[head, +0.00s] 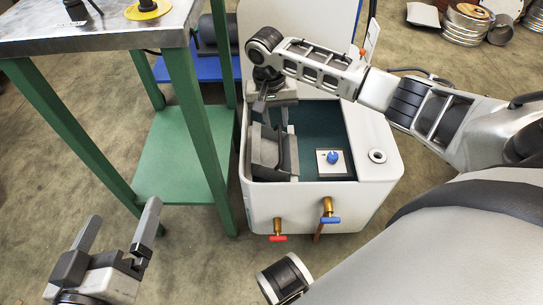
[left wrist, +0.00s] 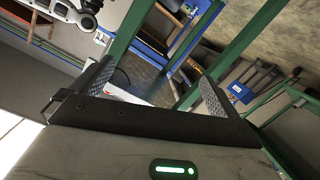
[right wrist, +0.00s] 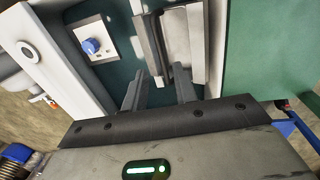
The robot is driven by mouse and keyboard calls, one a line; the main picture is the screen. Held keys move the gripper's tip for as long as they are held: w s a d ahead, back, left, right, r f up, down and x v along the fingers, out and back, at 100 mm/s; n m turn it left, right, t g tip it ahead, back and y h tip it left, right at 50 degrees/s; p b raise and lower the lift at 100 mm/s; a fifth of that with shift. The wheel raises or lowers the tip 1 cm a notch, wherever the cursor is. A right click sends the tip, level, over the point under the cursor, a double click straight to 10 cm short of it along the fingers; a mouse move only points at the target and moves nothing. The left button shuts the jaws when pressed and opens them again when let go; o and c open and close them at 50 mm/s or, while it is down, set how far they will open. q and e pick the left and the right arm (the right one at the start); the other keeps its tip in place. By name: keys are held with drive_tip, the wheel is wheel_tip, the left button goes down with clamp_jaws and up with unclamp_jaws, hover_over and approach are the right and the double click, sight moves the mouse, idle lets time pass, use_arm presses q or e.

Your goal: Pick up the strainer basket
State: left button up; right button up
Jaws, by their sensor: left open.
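What I take to be the strainer basket is a grey box-like part (head: 265,150) inside the left side of the white tub (head: 375,135). It also shows in the right wrist view (right wrist: 187,42), just beyond the fingertips. My right gripper (head: 274,112) points down into the tub above this part. In the right wrist view its fingers (right wrist: 160,82) are partly apart, with teal tub interior between them; contact with the grey part cannot be told. My left gripper (head: 118,235) is open and empty, low at the left, away from the tub. Its spread fingers show in the left wrist view (left wrist: 155,85).
A blue knob (head: 332,157) sits on a white plate in the tub. Red (head: 278,237) and blue (head: 330,220) valve handles project from the tub's front. A green-legged metal table (head: 110,32) stands at the left. Metal containers (head: 465,25) lie at the back right.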

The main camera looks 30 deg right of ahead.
drive_tip(key=b, duration=0.2)
hover_over(280, 149)
drive_tip(key=w, duration=0.1)
wheel_tip(280, 149, down, 6)
drive_tip(key=shift+r, duration=0.15)
drive_tip(key=shift+f, duration=0.45)
drive_tip(key=shift+s+f+b, duration=0.1)
drive_tip(key=shift+f+b, duration=0.15)
drive_tip(key=shift+b, duration=0.2)
drive_tip(key=f+b, duration=0.1)
drive_tip(key=f, duration=0.1)
drive_tip(key=s+f+b, duration=0.1)
drive_tip(key=f+b, duration=0.1)
drive_tip(key=shift+f, duration=0.25)
use_arm(q)
wheel_tip(280, 149, up, 8)
drive_tip(key=w+m+t+h, duration=0.2)
drive_tip(key=m+t+h, duration=0.1)
drive_tip(key=m+t, duration=0.1)
drive_tip(key=shift+w+a+f+t+h, duration=0.2)
drive_tip(key=shift+t+h, duration=0.1)
drive_tip(key=shift+t, duration=0.2)
use_arm(e)
clamp_jaws()
